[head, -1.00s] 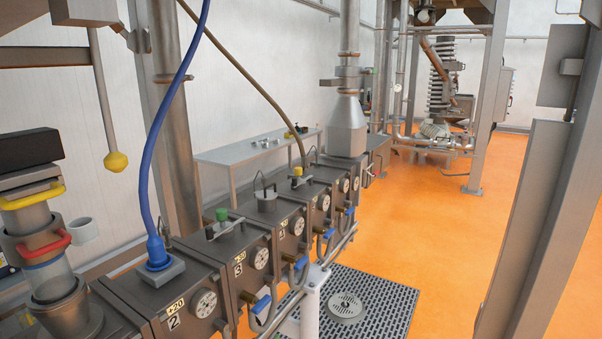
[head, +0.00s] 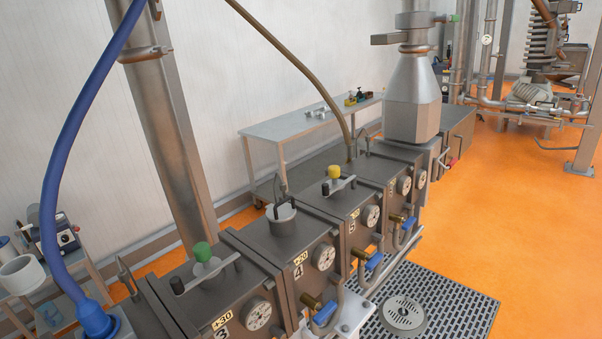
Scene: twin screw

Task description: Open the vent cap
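A row of dark metal barrel blocks runs from the lower left to the middle. On block 4 sits a round grey cap (head: 282,219) with a thin wire loop above it; it looks like the vent cap, seated on the block's top. Block 3 has a green knob (head: 202,252) on a clamp bar (head: 206,271). The block numbered 5 has a yellow knob (head: 334,172) on a similar bar. My gripper does not show in the head view.
A metal column (head: 172,130) stands behind. A grey table (head: 300,125) is at the wall. Orange floor (head: 500,220) is open at the right, beside a floor grating (head: 440,300).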

